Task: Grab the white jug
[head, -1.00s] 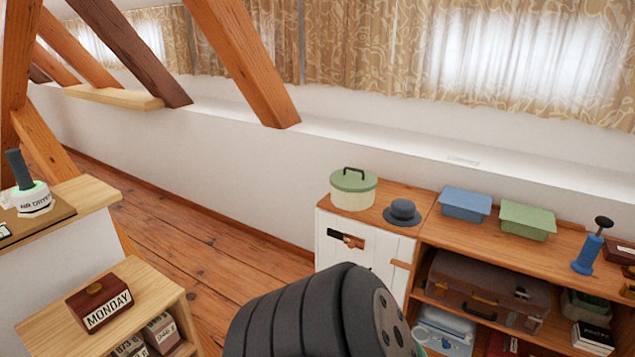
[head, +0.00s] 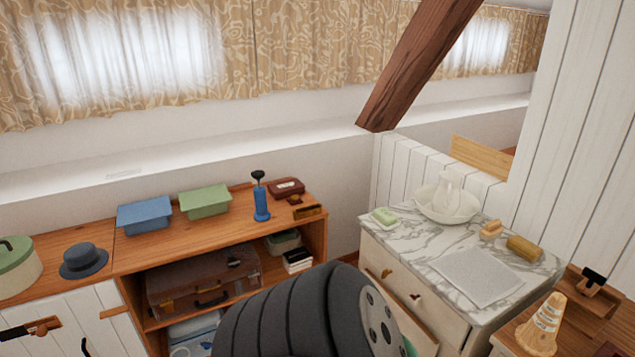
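A white jug (head: 449,191) stands upright in a white basin (head: 433,212) at the back of the marble-topped washstand (head: 408,241), right of centre in the head view. The basin hides the jug's lower part. A dark ribbed part of my own arm fills the bottom middle of the view, well in front of the washstand. Neither gripper shows, so I cannot see what they hold.
On the marble top are a green soap dish (head: 384,217), a brush (head: 524,248), a small wooden item (head: 491,229) and a folded grey cloth (head: 476,277). A low wooden shelf (head: 178,248) stands left. A slanted beam (head: 418,62) rises behind.

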